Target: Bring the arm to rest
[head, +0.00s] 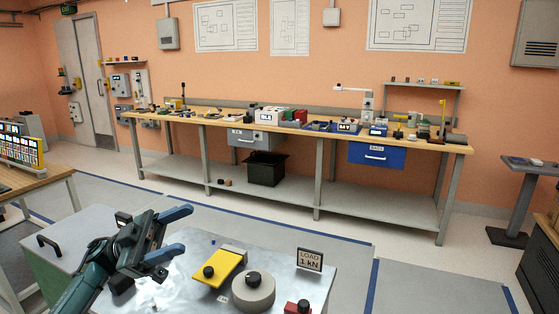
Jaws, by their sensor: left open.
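My left gripper (180,231) comes in from the lower left on a dark teal arm (88,280). Its two blue-tipped fingers are spread apart with nothing between them. It is above the left part of a grey metal table top (150,297), to the left of a yellow block with a black knob (225,266). The gripper and the yellow block look apart. My right gripper is not in view.
A round grey piece with a dark knob (253,291), a red block (298,307) and a "LOAD 1 kN" sign (310,259) stand on the metal table. A long workbench (420,143) with many small items stands along the wall. Floor between is clear.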

